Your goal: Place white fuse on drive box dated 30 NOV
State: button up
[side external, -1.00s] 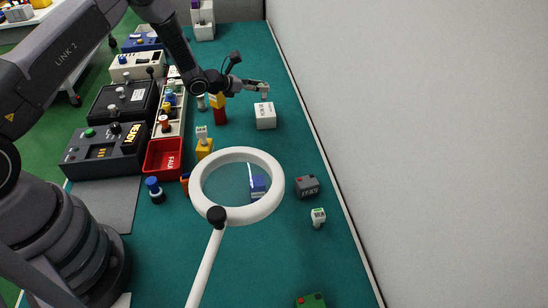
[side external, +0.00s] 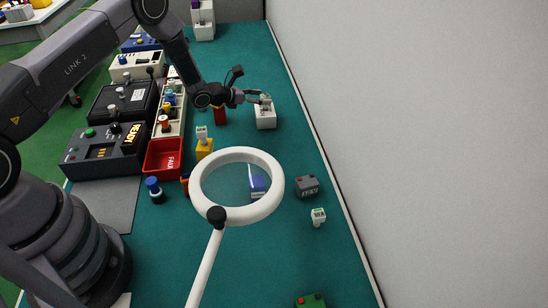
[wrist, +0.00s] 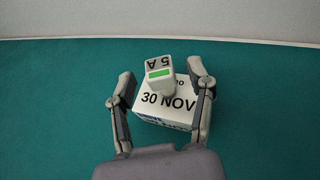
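The white fuse (wrist: 160,76), with a green label and "5 A" on it, stands on top of the white drive box (wrist: 150,112) marked "30 NOV". In the side view the fuse (side external: 265,100) is small and partly hidden by my gripper, and the box (side external: 265,117) stands on the teal bench near the wall. My gripper (wrist: 161,80) is open, its two fingers apart on either side of the fuse with a gap on each side. In the side view my gripper (side external: 262,97) is just above the box.
Another white fuse stands on a yellow box (side external: 204,148), and one more small white fuse (side external: 318,217) stands near the wall. A ring magnifier (side external: 237,153) stands in front, over a blue box. A dark grey box (side external: 306,186) and a red tray (side external: 163,158) are nearby.

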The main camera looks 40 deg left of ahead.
jog(key=shift+r, duration=0.2)
jog(key=v, duration=1.1)
jog(key=s+d+r+m+g+h, duration=0.1)
jog(key=s+d+r+m+h, duration=0.1)
jog(key=d+r+m, duration=0.35)
jog(key=s+d+r+m+g+h, duration=0.1)
jog(key=s+d+r+m+h, duration=0.1)
jog(key=r, duration=0.6)
jog(key=s+d+r+m+g+h, duration=0.1)
jog(key=s+d+r+m+g, duration=0.65)
jog(key=s+r+m, duration=0.45)
jog(key=s+a+r+m+t+y, duration=0.1)
jog(key=s+a+m+y, duration=0.4)
jog(key=s, duration=0.5)
jog(key=s+a+r+m+t+y, duration=0.1)
jog(key=s+a+r+m+y, duration=0.2)
jog(key=s, duration=0.8)
jog(key=a+m+y, duration=0.2)
jog(key=m, duration=0.2)
